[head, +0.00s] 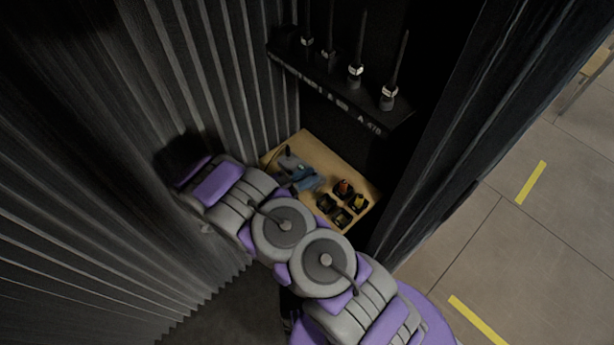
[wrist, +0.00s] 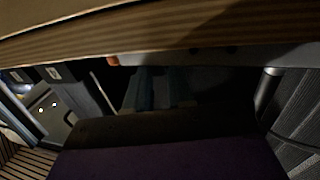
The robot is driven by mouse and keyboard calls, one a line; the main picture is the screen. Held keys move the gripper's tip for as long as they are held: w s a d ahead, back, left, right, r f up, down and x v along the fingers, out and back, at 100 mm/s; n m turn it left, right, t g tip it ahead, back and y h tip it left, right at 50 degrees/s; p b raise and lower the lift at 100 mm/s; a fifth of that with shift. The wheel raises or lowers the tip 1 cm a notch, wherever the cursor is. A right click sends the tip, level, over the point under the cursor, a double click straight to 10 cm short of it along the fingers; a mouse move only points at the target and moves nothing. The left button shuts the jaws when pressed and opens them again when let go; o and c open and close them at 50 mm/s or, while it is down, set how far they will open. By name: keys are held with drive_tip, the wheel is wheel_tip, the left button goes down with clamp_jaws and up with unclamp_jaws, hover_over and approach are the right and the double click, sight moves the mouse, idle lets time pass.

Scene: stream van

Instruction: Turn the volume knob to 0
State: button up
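I cannot make out a volume knob for certain in either view. In the head view, several radio-like units with upright antennas (head: 389,97) stand on a black shelf (head: 340,92) with white lettering. A small orange piece (wrist: 113,61) shows under a board edge in the wrist view; I cannot tell what it is. My gripper's fingers are not clear in the head view. In the wrist view a dark purple part of mine fills the bottom, and the finger opening cannot be read.
A wooden board (head: 311,153) below the black shelf holds a blue-grey device (head: 300,178) and several small black and yellow items (head: 342,187). Ribbed walls (head: 90,120) close in on the left. A dark panel (head: 480,110) stands at right, with open tiled floor (head: 535,245) beyond.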

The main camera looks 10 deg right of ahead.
clamp_jaws()
drive_tip(key=shift+n+t, duration=0.3)
drive_tip(key=shift+t, duration=0.1)
drive_tip(key=shift+s+d+r+n+t+y+p, duration=0.15)
drive_tip(key=shift+n+t+y+p, duration=0.1)
drive_tip(key=shift+n+t+y, duration=0.25)
drive_tip(key=shift+s+a+f+n+t+y+p, duration=0.1)
drive_tip(key=shift+s+n+t+y+p, duration=0.1)
drive_tip(key=shift+n+t, duration=0.35)
drive_tip(key=shift+s+d+n+t+y, duration=0.1)
drive_tip(key=shift+d+n+t+y, duration=0.05)
drive_tip(key=shift+n+t+y, duration=0.9)
drive_tip(key=shift+s+d+n+t+y, duration=0.15)
drive_tip(key=shift+n+t+y, duration=0.5)
drive_tip(key=shift+t, duration=0.65)
drive_tip(key=shift+y, duration=0.3)
drive_tip(key=shift+o, duration=2.1)
unclamp_jaws()
drive_tip(key=shift+w, duration=0.1)
